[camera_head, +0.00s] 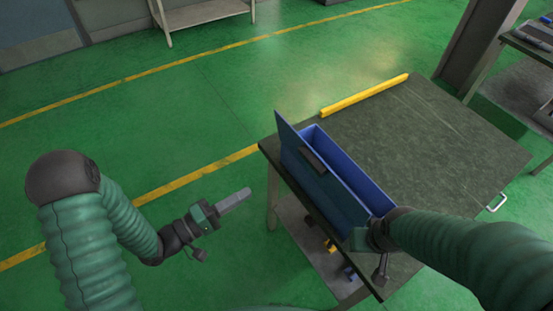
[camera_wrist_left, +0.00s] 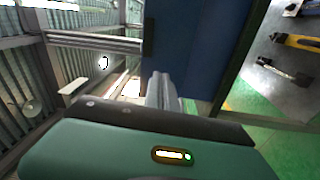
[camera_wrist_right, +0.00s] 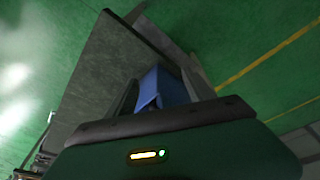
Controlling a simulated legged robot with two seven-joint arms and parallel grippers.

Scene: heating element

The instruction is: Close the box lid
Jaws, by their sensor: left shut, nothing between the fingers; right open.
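The blue box (camera_head: 368,188) stands along the left edge of the dark table. Its lid (camera_head: 318,185) is open: a dark blue panel standing up on the box's left side, with a dark block on it. The panel also shows in the left wrist view (camera_wrist_left: 195,45). My left gripper (camera_head: 236,200) is shut and empty, to the left of the lid and apart from it. My right gripper (camera_head: 362,236) is at the near end of the box. In the right wrist view, the box end (camera_wrist_right: 165,88) shows between its open fingers; contact is unclear.
A yellow bar (camera_head: 365,95) lies along the table's (camera_head: 440,140) far edge. The table top right of the box is clear. A lower shelf (camera_head: 310,240) under the table holds small items. Open green floor lies to the left.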

